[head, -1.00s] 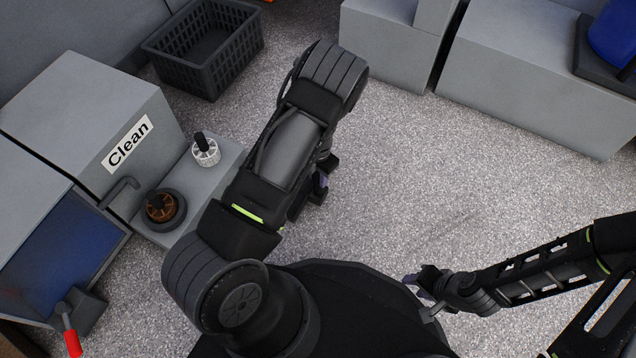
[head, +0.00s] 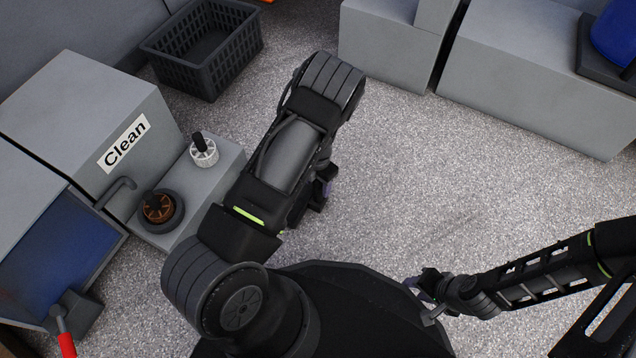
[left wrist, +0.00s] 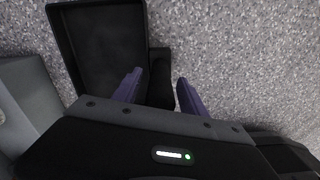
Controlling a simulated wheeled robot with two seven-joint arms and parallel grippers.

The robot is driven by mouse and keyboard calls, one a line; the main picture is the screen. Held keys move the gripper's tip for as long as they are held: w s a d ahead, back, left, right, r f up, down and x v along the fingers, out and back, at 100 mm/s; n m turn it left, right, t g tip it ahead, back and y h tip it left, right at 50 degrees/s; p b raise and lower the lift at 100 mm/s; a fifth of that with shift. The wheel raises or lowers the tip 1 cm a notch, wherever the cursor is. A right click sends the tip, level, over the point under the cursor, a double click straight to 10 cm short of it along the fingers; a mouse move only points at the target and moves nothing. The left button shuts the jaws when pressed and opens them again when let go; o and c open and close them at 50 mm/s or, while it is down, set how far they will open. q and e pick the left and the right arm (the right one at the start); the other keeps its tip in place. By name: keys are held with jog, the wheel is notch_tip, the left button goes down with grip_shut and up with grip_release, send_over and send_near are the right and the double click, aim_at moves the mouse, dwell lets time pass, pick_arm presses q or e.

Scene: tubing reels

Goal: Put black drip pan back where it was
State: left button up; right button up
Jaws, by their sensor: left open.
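A black, shallow, rectangular pan (left wrist: 100,45), which looks like the drip pan, shows in the left wrist view over the speckled floor. A dark block-like part (left wrist: 160,62) sits along its right side; I cannot tell whether it belongs to the pan. My left gripper (left wrist: 160,76) is open, its purple fingers on either side of that dark part, with no grip visible. In the head view my left gripper (head: 322,192) is mostly behind my left arm, and the pan is hidden. My right gripper (head: 423,287) is low in the head view; its jaw state is unclear.
A grey "Clean" block (head: 90,110) stands at left, with a step holding a brown-centred reel (head: 160,207) and a white reel (head: 205,153). A blue basin (head: 55,255) is lower left. A black crate (head: 200,50) is behind. Grey blocks (head: 540,75) stand right; middle floor is clear.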

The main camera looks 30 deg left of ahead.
pick_arm(q)
notch_tip(320, 180, up, 12)
jog(key=p, duration=0.6)
jog(key=shift+r, duration=0.15)
jog(key=shift+s, duration=0.1)
dwell(0.4)
